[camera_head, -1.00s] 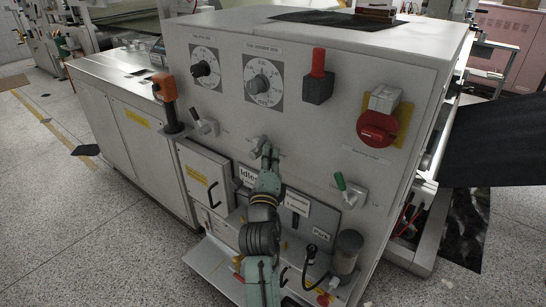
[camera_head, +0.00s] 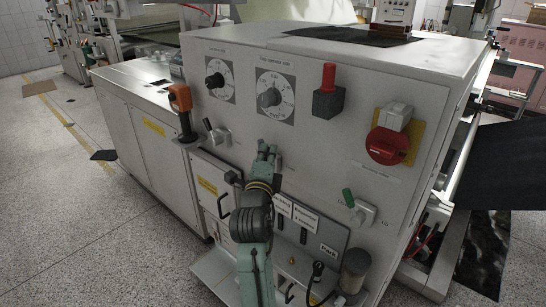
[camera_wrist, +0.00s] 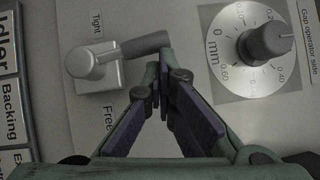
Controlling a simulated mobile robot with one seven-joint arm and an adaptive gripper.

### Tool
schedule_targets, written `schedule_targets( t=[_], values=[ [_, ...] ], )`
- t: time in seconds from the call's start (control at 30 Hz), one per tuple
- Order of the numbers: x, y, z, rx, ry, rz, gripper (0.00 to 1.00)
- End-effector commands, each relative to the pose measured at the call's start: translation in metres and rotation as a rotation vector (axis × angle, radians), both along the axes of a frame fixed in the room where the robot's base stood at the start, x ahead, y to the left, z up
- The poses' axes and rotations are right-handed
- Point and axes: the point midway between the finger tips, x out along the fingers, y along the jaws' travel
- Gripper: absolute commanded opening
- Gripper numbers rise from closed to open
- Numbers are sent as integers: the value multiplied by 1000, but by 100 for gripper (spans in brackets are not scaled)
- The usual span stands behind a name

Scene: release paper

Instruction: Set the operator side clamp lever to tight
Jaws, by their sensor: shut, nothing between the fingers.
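The operator side clamp lever (camera_wrist: 98,68) shows in the wrist view as a grey base with a dark grey handle pointing right, slightly up. A "Tight" label (camera_wrist: 96,23) is above its base and a "Free" label (camera_wrist: 108,118) is below. My gripper (camera_wrist: 162,82) is shut and empty; its fingertips are just below the handle's end, and I cannot tell if they touch it. In the head view my gripper (camera_head: 264,150) is at the panel under the operator side gap dial (camera_head: 274,97) and covers most or all of the lever.
The gap dial (camera_wrist: 258,45) is right of the fingers in the wrist view. In the head view, another clamp lever (camera_head: 218,136) is to the left, a green-handled lever (camera_head: 357,208) to the lower right, and a red rotary switch (camera_head: 387,147) further right.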

Motion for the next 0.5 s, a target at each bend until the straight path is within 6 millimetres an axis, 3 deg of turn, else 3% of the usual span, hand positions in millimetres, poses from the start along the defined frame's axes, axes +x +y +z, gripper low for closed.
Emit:
schedule_targets(
  t=[0.5],
  values=[
    [13, 17, 4, -43, 32, -1, 0]
  ],
)
